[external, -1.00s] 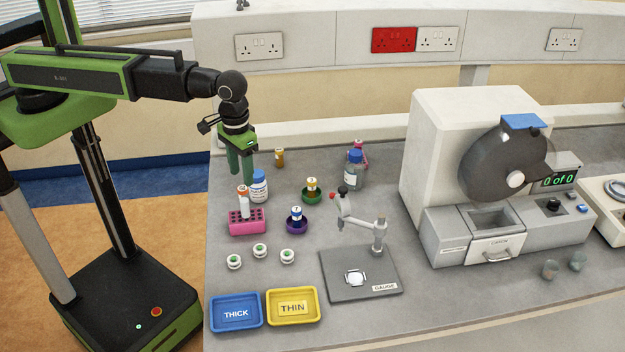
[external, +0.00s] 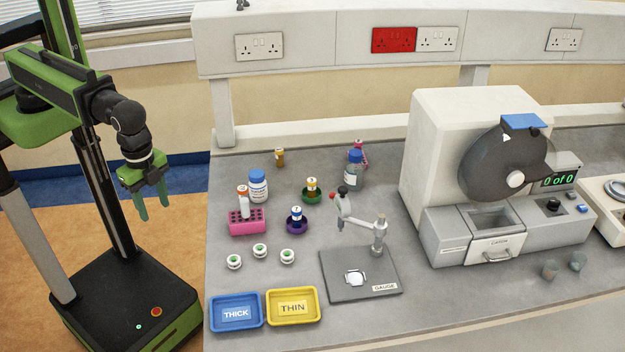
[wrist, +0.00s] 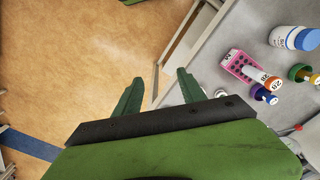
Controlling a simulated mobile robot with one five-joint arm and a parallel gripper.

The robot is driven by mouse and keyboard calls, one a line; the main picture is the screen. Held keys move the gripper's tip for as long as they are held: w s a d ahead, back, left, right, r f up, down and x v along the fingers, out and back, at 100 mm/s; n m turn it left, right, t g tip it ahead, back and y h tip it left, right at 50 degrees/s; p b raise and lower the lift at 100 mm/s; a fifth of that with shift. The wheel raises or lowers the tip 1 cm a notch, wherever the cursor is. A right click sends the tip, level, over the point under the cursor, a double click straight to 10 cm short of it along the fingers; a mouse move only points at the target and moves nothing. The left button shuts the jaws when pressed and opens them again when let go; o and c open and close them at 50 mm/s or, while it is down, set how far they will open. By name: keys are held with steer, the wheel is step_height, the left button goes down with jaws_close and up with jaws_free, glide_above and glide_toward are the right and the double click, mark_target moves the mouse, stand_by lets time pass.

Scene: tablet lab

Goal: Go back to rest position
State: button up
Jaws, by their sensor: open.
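My gripper (external: 152,203) hangs at the left of the bench, over the orange floor and clear of the bench edge. Its green fingers point down, apart, with nothing between them. In the wrist view my gripper (wrist: 160,90) shows both fingers spread, with the floor and the bench edge beyond them. My arm is drawn in close to my column.
The grey bench (external: 240,275) holds a pink rack (external: 247,222), a white bottle with a blue cap (external: 258,186), a blue tray (external: 236,327), a yellow tray (external: 311,322), a gauge (external: 335,285) and a large machine (external: 425,140). Floor lies open left of the bench.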

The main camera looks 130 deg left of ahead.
step_height(320, 180, down, 12)
steer(key=b, duration=1.2)
steer(key=shift+f, duration=0.15)
